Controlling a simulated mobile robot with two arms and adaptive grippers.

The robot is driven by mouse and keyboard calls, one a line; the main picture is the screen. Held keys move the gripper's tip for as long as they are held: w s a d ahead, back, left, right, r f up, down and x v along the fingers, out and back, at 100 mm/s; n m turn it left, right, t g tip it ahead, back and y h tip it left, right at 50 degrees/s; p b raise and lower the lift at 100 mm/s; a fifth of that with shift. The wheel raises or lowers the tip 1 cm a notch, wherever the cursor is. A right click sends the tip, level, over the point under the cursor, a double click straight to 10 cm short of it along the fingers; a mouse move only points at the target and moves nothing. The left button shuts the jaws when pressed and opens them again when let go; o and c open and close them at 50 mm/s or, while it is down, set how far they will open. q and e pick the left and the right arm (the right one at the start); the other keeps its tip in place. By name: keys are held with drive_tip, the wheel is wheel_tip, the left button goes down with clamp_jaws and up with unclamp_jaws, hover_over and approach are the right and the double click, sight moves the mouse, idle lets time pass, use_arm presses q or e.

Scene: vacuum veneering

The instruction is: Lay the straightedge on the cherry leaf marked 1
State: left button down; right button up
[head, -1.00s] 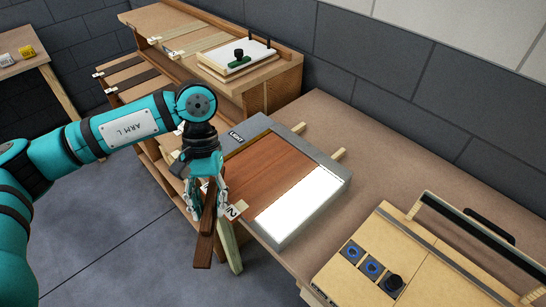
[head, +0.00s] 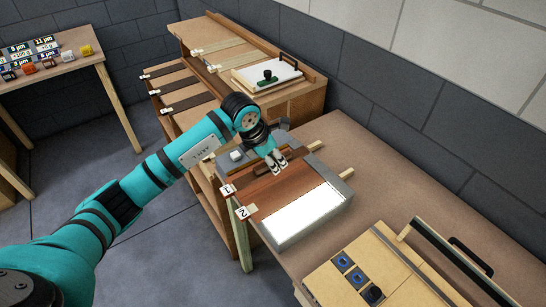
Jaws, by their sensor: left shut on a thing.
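My left gripper (head: 278,163) is over the far part of the light box (head: 342,203). It is shut on a dark brown wooden straightedge (head: 263,170), which runs crosswise at the far part of the reddish-brown cherry wood. I cannot tell whether the straightedge touches the wood. The cherry leaf marked 1 (head: 254,187) has its white tag (head: 228,190) at the left edge. The tag of leaf 2 (head: 242,212) is just nearer. The seam between the two leaves is hard to make out. The gripper hides part of the straightedge. My right gripper is not in view.
The near part of the light box glows white (head: 300,218). A wooden press box with blue buttons (head: 343,261) stands at the near right. A rack with strips and a white board (head: 266,75) stands behind. The bench (head: 400,180) is clear on the right.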

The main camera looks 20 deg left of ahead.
sight(273, 182)
use_arm(q)
drive_tip(key=shift+a, duration=0.1)
drive_tip(key=shift+f+b, duration=0.2)
drive_tip(key=shift+b, duration=0.3)
wheel_tip(273, 182, down, 4)
drive_tip(key=b, duration=0.3)
drive_tip(key=shift+f+b, duration=0.6)
drive_tip(key=shift+b, duration=0.1)
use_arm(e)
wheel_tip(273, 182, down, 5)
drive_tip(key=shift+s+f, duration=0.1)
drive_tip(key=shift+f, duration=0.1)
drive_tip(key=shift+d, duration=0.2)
use_arm(q)
drive_tip(key=shift+f+b, duration=0.15)
drive_tip(key=shift+b, duration=0.35)
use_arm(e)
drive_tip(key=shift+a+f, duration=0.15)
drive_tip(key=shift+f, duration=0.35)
use_arm(q)
drive_tip(key=c, duration=0.9)
unclamp_jaws()
